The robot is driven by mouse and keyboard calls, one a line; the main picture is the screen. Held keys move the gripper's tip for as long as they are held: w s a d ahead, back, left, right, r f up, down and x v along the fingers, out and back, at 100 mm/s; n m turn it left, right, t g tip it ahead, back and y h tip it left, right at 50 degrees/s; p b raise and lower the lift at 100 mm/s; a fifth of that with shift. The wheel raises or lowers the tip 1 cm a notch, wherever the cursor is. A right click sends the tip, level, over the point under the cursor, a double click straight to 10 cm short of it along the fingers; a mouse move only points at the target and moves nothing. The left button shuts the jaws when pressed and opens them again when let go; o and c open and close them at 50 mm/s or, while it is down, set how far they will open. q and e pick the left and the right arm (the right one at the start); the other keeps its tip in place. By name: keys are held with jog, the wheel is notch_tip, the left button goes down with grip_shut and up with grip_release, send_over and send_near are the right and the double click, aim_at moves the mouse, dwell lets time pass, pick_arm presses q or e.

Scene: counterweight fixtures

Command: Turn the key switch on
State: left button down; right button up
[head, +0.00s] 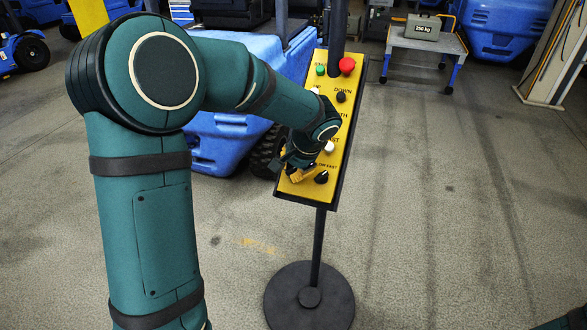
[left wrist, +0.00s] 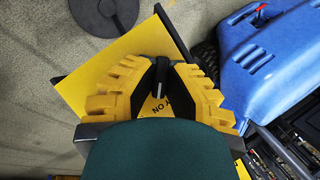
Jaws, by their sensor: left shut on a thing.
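The yellow control panel (head: 337,113) stands tilted on a black post. My left gripper (head: 296,174) is at its lower left corner, and its fingers and wrist hide that part of the panel. In the left wrist view, the yellow fingers of my left gripper (left wrist: 161,72) are shut on a small dark piece, the key switch (left wrist: 160,76), which stands out from the panel (left wrist: 120,55). Part of the lettering, "ON", shows below it. How far the key is turned I cannot tell. My right gripper is out of view.
A black knob (head: 321,177) is close to the right of my gripper. A red button (head: 347,65), a green button (head: 320,70) and a white button (head: 329,146) are higher up. The round base (head: 335,295) stands on open floor; a blue vehicle (head: 225,140) is behind the panel.

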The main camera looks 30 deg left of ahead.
pick_arm(q)
jog(key=c, duration=1)
grip_release()
jog(key=shift+f, duration=0.1)
jog(key=v, duration=1.2)
jog(key=shift+s+a, duration=0.1)
